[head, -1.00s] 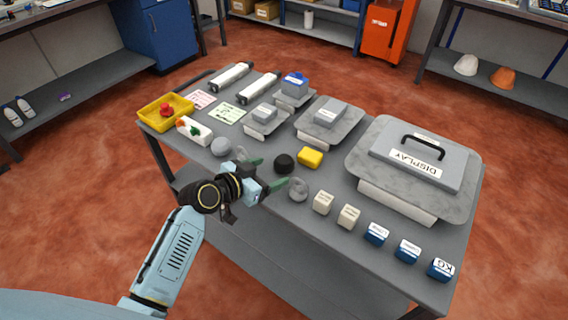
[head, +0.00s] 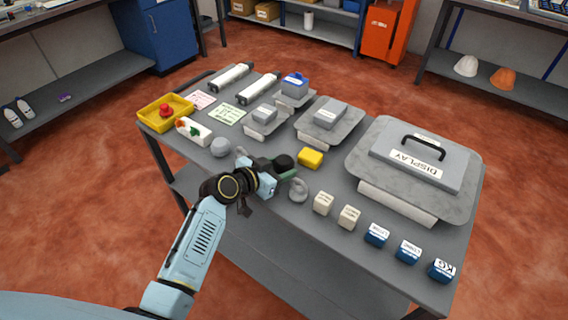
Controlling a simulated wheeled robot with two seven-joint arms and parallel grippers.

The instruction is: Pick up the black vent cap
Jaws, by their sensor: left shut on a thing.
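The black vent cap (head: 285,161) is a small dark round piece near the middle of the grey table. My left gripper (head: 283,170) reaches in from the left at table height. I cannot tell whether the cap is clear of the tabletop. My right gripper is not in view.
A yellow block (head: 310,158) lies just right of the cap, and a grey ring-like piece (head: 298,190) is close in front. A grey round piece (head: 220,147) is to the left. Labelled cubes (head: 349,216) and the display unit (head: 420,165) take up the right side.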

